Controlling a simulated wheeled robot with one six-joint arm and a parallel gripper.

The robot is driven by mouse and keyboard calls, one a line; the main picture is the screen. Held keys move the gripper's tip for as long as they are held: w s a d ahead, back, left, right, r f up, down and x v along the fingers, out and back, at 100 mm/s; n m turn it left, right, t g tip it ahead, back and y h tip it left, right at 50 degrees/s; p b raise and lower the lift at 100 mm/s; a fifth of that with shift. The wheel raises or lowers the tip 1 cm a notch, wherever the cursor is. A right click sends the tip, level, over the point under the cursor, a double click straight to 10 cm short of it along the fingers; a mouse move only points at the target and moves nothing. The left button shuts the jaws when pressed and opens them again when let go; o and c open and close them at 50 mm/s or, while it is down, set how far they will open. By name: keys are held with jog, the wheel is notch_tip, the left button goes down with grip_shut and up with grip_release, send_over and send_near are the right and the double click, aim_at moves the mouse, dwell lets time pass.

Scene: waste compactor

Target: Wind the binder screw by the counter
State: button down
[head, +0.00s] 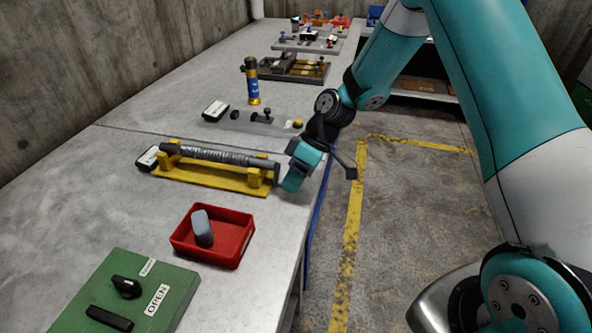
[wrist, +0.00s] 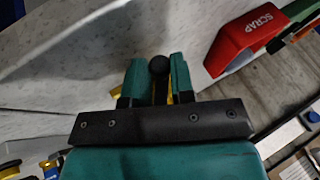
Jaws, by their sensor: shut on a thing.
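The binder screw (head: 215,155) is a dark threaded rod lying level in a yellow frame (head: 205,178) on the grey bench. A small white-faced black box, likely the counter (head: 148,157), stands at its left end; its reading is too small to make out. My gripper (head: 297,168) is at the screw's right end, by the bench's front edge. In the wrist view my gripper (wrist: 157,80) has its two teal fingers on either side of a black round-ended handle (wrist: 159,66), shut on it. The rest of the handle is largely hidden by my gripper.
A red tray (head: 236,262) with a grey-blue block (head: 202,228) stands in front; its wall reads SCRAP in the wrist view (wrist: 235,45). A green OPEN panel (head: 130,300) is nearer. Behind are a grey fixture (head: 250,122), a blue-and-yellow cylinder (head: 252,82) and more fixtures.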

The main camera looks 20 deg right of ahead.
jog(key=g+y+p, duration=0.2)
jog(key=m+g+p, duration=0.1)
jog(key=shift+s+a+r+y, duration=0.2)
jog(key=shift+s+r+y, duration=0.1)
jog(key=shift+r+y, duration=0.1)
jog(key=shift+s+a+r+m+g+y+p, duration=0.15)
jog(key=shift+g+y+p, duration=0.15)
jog(key=shift+g+y, duration=0.2)
jog(key=shift+w+r+m+g+y+p, duration=0.15)
jog(key=shift+g+y+p, duration=0.15)
jog(key=shift+g+y, duration=0.15)
jog(key=shift+s+f, duration=0.1)
jog(key=c, duration=1)
grip_release()
jog(key=shift+a, duration=0.1)
